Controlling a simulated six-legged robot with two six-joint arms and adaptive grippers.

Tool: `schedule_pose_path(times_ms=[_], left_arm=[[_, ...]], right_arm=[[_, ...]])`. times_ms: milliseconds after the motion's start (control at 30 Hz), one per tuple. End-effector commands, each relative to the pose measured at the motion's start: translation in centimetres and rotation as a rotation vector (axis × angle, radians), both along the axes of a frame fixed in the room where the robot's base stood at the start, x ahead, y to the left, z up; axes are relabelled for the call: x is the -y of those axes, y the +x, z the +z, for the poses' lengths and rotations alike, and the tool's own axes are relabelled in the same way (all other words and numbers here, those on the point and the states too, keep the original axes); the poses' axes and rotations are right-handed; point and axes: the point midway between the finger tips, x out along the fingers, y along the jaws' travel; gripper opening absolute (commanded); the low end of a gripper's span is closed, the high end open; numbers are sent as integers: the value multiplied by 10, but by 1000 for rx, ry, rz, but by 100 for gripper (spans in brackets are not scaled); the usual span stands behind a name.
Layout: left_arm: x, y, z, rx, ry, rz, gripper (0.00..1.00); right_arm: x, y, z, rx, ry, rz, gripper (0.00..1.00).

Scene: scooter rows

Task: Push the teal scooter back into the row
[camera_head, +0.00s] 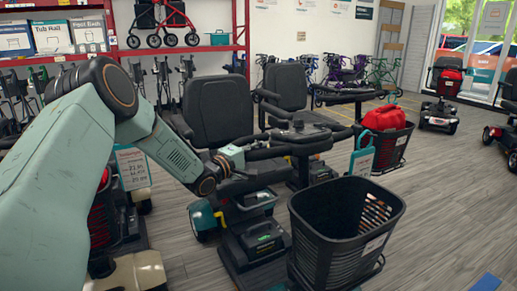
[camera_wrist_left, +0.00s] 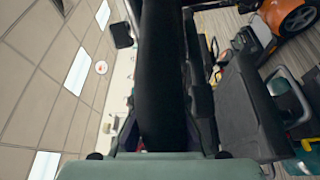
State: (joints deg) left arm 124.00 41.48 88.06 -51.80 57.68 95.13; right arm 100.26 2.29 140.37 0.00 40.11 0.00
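The teal scooter (camera_head: 203,218) stands in the near middle of the head view, with a black seat, a black front basket (camera_head: 345,225) and a teal panel low at its left side. My left arm reaches in from the left, and its gripper (camera_head: 232,158) is at the scooter's handlebar (camera_head: 290,145), in front of the seat. Its fingers are too small and dark to tell open from shut, or whether they touch the bar. In the left wrist view a thick black bar (camera_wrist_left: 163,75) fills the middle, very close. My right gripper is not in view.
Another scooter with a black seat (camera_head: 285,88) and a red bag (camera_head: 384,117) in its basket stands just behind. A red shelf (camera_head: 115,50) with boxes is at the back left. Red scooters (camera_head: 440,108) stand far right.

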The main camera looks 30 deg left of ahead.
Motion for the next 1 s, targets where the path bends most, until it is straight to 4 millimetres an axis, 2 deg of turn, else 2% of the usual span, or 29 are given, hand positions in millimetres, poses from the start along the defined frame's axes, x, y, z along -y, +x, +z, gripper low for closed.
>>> schedule_pose_path(times_ms=[33, 267, 300, 800, 1000], left_arm=[[1, -1, -5, -12, 2, -4, 0], [1, -1, -5, -11, 2, -2, 0], [1, -1, -5, -11, 2, -2, 8], [0, 0, -1, -3, 0, 0, 50], [-1, 0, -1, -1, 0, 1, 51]], right_arm=[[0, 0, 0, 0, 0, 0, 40], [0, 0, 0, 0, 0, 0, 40], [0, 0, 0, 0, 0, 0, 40], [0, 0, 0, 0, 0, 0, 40], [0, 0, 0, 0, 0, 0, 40]])
